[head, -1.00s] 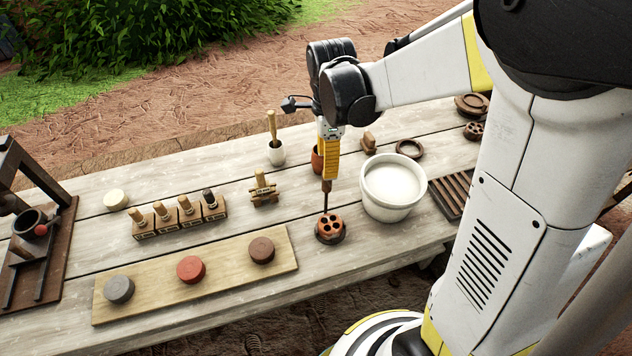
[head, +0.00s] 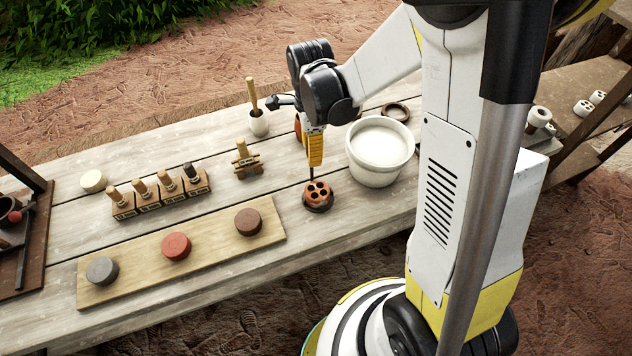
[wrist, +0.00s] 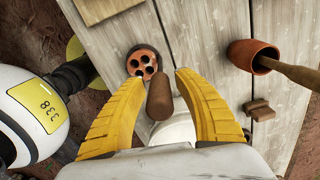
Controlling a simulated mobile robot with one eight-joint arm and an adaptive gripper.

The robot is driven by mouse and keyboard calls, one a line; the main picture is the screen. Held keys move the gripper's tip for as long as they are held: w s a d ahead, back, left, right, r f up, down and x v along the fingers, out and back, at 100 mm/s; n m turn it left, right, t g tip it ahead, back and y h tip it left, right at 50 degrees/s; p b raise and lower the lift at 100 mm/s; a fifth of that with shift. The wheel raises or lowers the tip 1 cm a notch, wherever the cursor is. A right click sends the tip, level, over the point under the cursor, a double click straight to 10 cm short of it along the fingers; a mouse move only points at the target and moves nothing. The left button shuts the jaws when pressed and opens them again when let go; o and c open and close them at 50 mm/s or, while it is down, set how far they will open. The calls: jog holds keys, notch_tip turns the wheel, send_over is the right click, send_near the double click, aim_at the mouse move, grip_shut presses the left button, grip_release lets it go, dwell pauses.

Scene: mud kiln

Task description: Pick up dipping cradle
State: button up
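The dipping cradle appears to be the dark round holder with an upright rod (head: 311,168) and a perforated terracotta disc (head: 317,191) in it. It stands on the table in front of the white bucket. In the wrist view its brown rounded handle (wrist: 159,98) shows between the yellow fingers, with the disc (wrist: 143,62) beyond. My gripper (head: 314,163) is at the upper part of the rod, above the disc. In the wrist view my gripper (wrist: 163,76) is open, with a finger on each side of the handle. Contact with the handle cannot be told.
The white bucket (head: 378,172) stands close to the right. A terracotta cup (wrist: 253,56) with a wooden handle is nearby. A board (head: 95,297) with three round pucks lies in front left. Several stamps (head: 147,197) and a small wooden stand (head: 247,172) stand left. Bare planks separate them.

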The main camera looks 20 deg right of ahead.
grip_shut()
jog(key=shift+r, duration=0.1)
notch_tip(320, 180, up, 10)
jog(key=p, duration=0.3)
dwell(0.5)
